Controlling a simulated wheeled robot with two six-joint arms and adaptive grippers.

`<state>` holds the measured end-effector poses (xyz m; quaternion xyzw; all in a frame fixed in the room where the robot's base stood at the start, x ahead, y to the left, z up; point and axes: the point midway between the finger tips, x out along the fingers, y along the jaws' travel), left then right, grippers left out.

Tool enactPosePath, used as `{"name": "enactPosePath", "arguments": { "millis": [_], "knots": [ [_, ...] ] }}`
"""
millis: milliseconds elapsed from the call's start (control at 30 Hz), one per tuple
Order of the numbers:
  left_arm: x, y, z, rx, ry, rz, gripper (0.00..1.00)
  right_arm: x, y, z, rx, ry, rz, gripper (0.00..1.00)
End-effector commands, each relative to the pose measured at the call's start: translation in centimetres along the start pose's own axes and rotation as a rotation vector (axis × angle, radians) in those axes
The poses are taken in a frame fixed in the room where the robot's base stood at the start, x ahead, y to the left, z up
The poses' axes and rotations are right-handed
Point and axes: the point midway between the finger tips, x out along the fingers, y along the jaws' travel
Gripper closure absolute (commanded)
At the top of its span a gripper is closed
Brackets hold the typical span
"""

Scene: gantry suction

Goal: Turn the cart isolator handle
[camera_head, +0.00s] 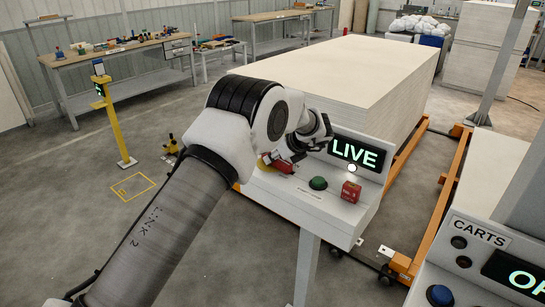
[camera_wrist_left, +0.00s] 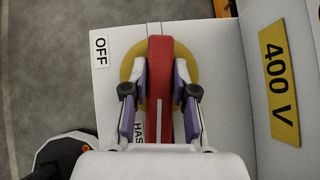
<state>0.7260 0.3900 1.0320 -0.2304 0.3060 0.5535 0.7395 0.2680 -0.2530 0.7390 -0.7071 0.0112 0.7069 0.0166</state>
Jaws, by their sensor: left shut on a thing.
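The red isolator handle (camera_wrist_left: 159,50) sits on a round yellow plate (camera_wrist_left: 129,69) on a white console. In the left wrist view it points straight up and down, with an OFF label (camera_wrist_left: 101,51) to its left. A second label is partly hidden by my fingers. My left gripper (camera_wrist_left: 161,84) is shut on the handle, one finger on each side. In the head view my left gripper (camera_head: 287,157) and wrist partly cover the handle (camera_head: 284,167). The console's display (camera_head: 357,153) reads LIVE. My right gripper is not in view.
A green button (camera_head: 318,183) and a red block (camera_head: 350,192) are on the console (camera_head: 330,211) right of the handle. A yellow 400 V plate (camera_wrist_left: 279,80) is right in the wrist view. A large pale stack (camera_head: 350,75) stands behind. A CARTS panel (camera_head: 480,235) is lower right.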

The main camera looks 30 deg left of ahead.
Motion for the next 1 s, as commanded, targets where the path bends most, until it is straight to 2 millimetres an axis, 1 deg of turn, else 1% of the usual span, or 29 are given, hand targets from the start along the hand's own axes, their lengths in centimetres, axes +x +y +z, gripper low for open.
{"name": "enactPosePath", "arguments": {
  "millis": [100,333,833,867,900,1000],
  "knots": [
    [0.17,-0.08,-0.09,-0.044,-0.001,0.044,1.0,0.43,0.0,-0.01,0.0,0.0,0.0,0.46],
    [0.12,-0.05,-0.03,-0.096,-0.001,0.099,1.0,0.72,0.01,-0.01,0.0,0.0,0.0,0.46],
    [0.1,-0.01,0.06,-0.111,-0.001,0.113,1.0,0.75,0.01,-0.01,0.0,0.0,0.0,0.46],
    [0.1,-0.01,0.06,-0.111,-0.001,0.113,0.63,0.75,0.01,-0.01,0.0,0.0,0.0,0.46],
    [0.1,-0.01,0.06,-0.111,-0.001,0.112,0.49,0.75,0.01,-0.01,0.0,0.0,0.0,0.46],
    [0.09,-0.02,0.06,-0.11,-0.001,0.112,0.48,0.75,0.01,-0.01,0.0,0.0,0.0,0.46]
  ]
}}
